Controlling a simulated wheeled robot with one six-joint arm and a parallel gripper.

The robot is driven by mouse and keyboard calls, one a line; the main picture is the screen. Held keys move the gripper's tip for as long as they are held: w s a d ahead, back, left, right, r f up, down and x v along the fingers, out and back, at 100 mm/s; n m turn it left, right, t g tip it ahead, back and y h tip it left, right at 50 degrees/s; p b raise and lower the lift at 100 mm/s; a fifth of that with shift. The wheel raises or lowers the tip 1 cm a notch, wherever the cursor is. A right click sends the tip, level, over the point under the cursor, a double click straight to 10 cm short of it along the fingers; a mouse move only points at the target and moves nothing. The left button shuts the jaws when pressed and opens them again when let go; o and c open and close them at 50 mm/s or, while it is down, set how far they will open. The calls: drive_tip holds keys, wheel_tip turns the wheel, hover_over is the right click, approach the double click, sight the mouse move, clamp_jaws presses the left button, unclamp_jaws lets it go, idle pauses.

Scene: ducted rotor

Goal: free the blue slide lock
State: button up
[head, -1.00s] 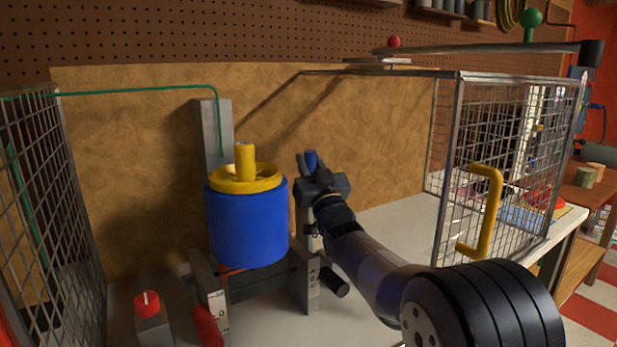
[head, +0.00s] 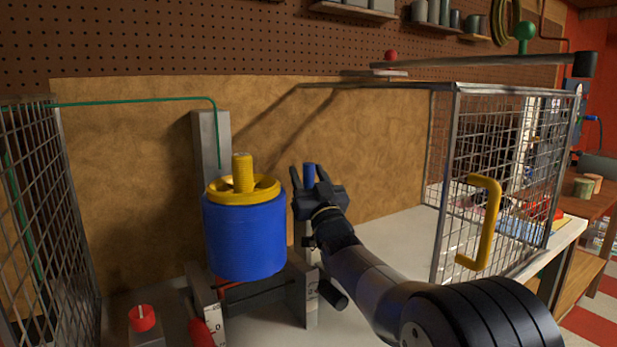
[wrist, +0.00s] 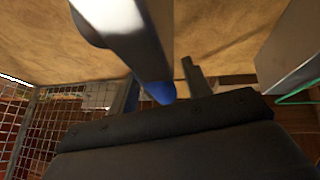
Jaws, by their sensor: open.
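The blue slide lock (head: 309,174) shows as a small upright blue knob beside the large blue drum, near the top of a grey post. My gripper (head: 311,184) is open around it, with a dark finger on each side of the knob. In the wrist view the blue piece (wrist: 160,91) lies between the two fingers, beside the end of a broad pale grey bar (wrist: 125,30). I cannot tell whether either finger touches it. The lower part of the lock is hidden by my gripper in the head view.
The blue drum (head: 244,238) with its yellow hub (head: 243,185) stands close left of my gripper. A wire cage door (head: 480,140) with a yellow handle (head: 487,222) is at right. A red-topped knob (head: 142,317) sits front left. White bench (head: 390,245) is clear right of the gripper.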

wheel_tip(320, 180, up, 10)
drive_tip(key=shift+p, duration=1.05)
drive_tip(key=shift+r+p, duration=0.1)
drive_tip(key=shift+p, duration=0.35)
drive_tip(key=shift+c, duration=0.2)
drive_tip(key=shift+s+d+p, duration=0.1)
drive_tip(key=shift+p, duration=0.65)
